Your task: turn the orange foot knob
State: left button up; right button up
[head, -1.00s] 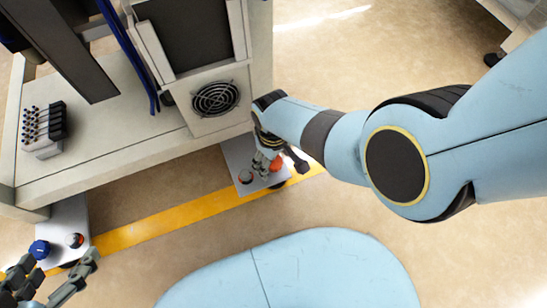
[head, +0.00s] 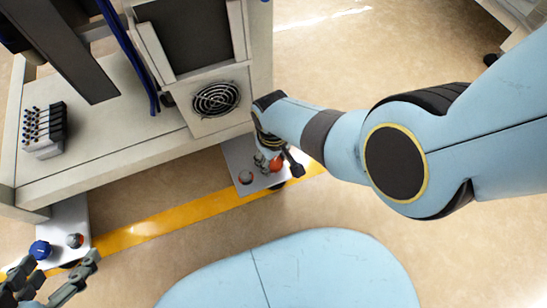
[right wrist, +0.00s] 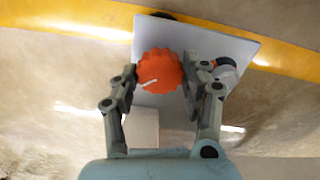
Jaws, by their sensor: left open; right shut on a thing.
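The orange foot knob (right wrist: 158,71) is a scalloped disc with a white mark, on a light grey plate (right wrist: 225,47) low by the floor. My right gripper (right wrist: 159,77) is shut on the knob, one finger on each side. In the head view the orange knob (head: 275,165) is partly hidden by my right gripper (head: 272,158). My left gripper (head: 57,279) is open and empty at the lower left, near a blue knob (head: 40,250) on another grey plate (head: 68,218).
A machine bench (head: 110,160) with a fan (head: 215,98) stands above. A yellow floor stripe (head: 165,225) runs below the plates.

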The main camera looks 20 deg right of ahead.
jog(key=o, duration=0.9)
jog(key=shift+c, duration=0.2)
jog(key=o, duration=0.3)
